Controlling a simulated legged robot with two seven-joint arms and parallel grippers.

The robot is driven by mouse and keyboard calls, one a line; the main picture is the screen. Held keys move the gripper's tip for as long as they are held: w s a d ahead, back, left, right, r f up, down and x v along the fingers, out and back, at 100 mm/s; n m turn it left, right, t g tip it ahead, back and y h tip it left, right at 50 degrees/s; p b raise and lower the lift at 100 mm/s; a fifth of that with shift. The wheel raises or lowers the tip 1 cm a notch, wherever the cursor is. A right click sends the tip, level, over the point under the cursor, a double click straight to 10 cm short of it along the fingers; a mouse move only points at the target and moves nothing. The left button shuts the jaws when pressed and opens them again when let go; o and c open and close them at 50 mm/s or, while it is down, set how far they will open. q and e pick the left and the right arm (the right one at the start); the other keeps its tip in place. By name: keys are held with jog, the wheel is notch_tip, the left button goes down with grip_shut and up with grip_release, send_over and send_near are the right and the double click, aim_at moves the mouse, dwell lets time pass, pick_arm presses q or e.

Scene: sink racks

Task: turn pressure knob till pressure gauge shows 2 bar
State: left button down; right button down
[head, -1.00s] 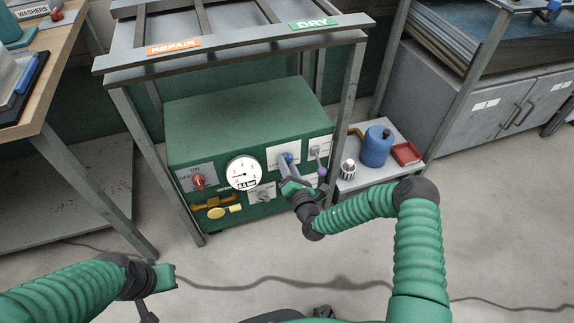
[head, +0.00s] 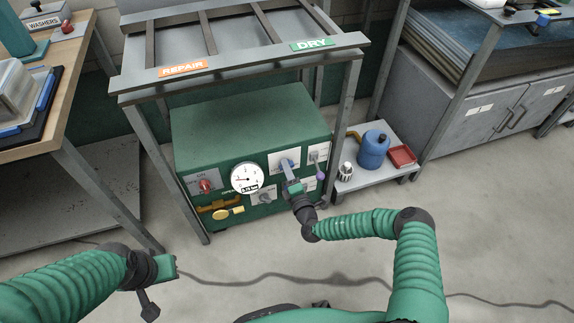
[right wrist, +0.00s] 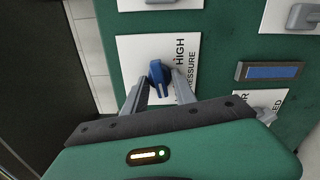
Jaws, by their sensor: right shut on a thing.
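The blue pressure knob (right wrist: 158,76) sits on a white label with "HIGH" and "PRESSURE" on the front of the green machine (head: 250,125). My right gripper (right wrist: 159,92) is shut on the knob, one finger on each side. In the head view its fingers reach up to the panel and hide much of the knob. The round white pressure gauge (head: 246,177) is left of the knob. Its small readout looks like 0.75 bar. My left gripper (head: 165,268) hangs over the floor at lower left, away from the machine; its jaws are unclear.
A red switch (head: 206,186) and a yellow handle (head: 222,212) are on the panel's left. A purple-tipped lever (head: 320,174) is close right of my right gripper. Rack legs frame the machine. A low shelf (head: 376,182) holds a blue can (head: 373,150).

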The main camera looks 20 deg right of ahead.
jog(key=shift+s+f+m+p, duration=0.15)
jog(key=shift+m+p, duration=0.7)
jog(key=shift+m, duration=1.55)
jog(key=shift+f, duration=0.1)
jog(key=c, duration=1)
grip_release()
jog(key=shift+d, duration=0.1)
